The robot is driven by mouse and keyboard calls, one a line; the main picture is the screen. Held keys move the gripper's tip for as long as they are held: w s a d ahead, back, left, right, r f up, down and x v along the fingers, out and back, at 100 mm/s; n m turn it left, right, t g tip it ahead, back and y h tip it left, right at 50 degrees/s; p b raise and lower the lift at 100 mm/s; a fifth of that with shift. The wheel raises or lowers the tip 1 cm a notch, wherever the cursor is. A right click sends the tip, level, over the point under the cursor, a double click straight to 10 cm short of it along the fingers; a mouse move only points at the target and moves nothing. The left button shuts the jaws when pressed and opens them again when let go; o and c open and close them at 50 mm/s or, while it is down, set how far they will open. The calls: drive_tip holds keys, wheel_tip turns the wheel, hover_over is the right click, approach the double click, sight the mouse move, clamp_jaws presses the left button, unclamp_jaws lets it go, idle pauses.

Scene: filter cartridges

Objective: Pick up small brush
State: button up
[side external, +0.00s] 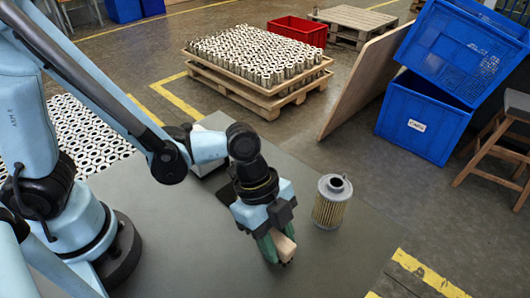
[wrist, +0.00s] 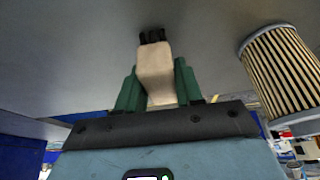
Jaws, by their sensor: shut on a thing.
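The small brush has a pale beige handle (side external: 284,246) (wrist: 156,75) and dark bristles, which show at its far end in the wrist view (wrist: 152,36). My gripper (side external: 275,247) has green fingers, seen on both sides of the handle in the wrist view (wrist: 157,84). It is shut on the brush, low over the grey table (side external: 200,255). I cannot tell whether the bristles touch the table. Part of the handle is hidden by a finger in the side view.
A metal filter cartridge (side external: 331,205) (wrist: 282,72) stands upright on the table just right of my gripper. A pallet of cartridges (side external: 270,95), a red crate (side external: 297,30) and blue bins (side external: 423,118) stand on the floor beyond. The table front is clear.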

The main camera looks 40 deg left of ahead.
sight(282, 244)
drive_tip(key=shift+r, duration=0.7)
wheel_tip(282, 244, up, 3)
drive_tip(key=shift+s+f, duration=0.15)
drive_tip(key=shift+f, duration=0.05)
drive_tip(key=s+d+r, duration=0.3)
drive_tip(key=s+r, duration=0.3)
drive_tip(key=s, duration=0.5)
drive_tip(key=shift+d+r, duration=0.15)
drive_tip(key=shift+r, duration=0.15)
